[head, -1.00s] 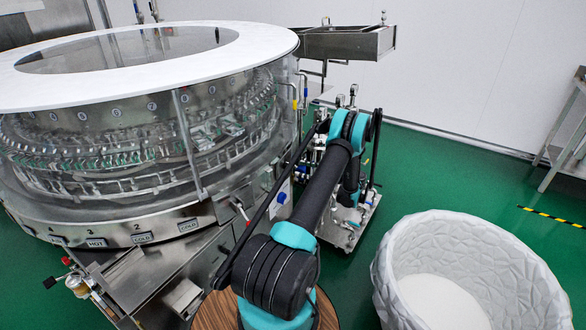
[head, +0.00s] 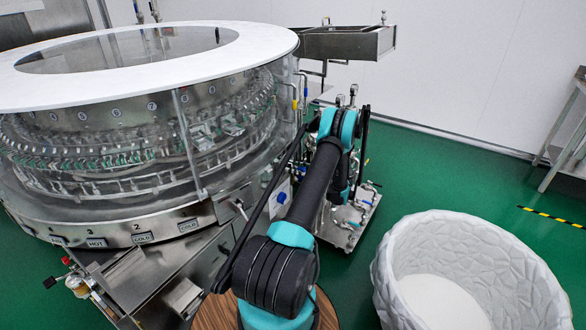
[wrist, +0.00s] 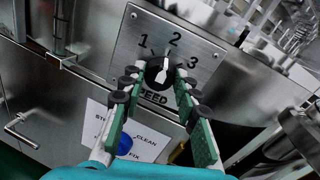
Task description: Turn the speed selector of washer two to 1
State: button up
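The speed selector (wrist: 159,70) is a round black knob with a white pointer. It sits on a tilted metal plate (wrist: 128,62) marked 1, 2, 3 and SPEED in the wrist view. The pointer appears to point up toward 2. My gripper (wrist: 156,75) is open, its green-padded fingers on either side of the knob in the picture. I cannot tell whether they touch it. The washer (head: 130,215) is a large round machine with clear walls at the left of the head view. The selector and my fingertips are hidden there.
Below the selector is a white label sheet (wrist: 146,142) with a blue round button (wrist: 124,141). A metal cabinet with a handle (wrist: 20,131) is at the left. A white textured tub (head: 480,270) stands right of my arm. Green floor lies beyond it.

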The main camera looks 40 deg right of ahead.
jog(key=c, duration=0.3)
jog(key=shift+c, duration=0.2)
jog(key=shift+n+h, duration=0.3)
jog(key=shift+n, duration=4)
jog(key=shift+s, duration=0.1)
jog(key=o, duration=1.2)
jog(key=shift+c, duration=0.2)
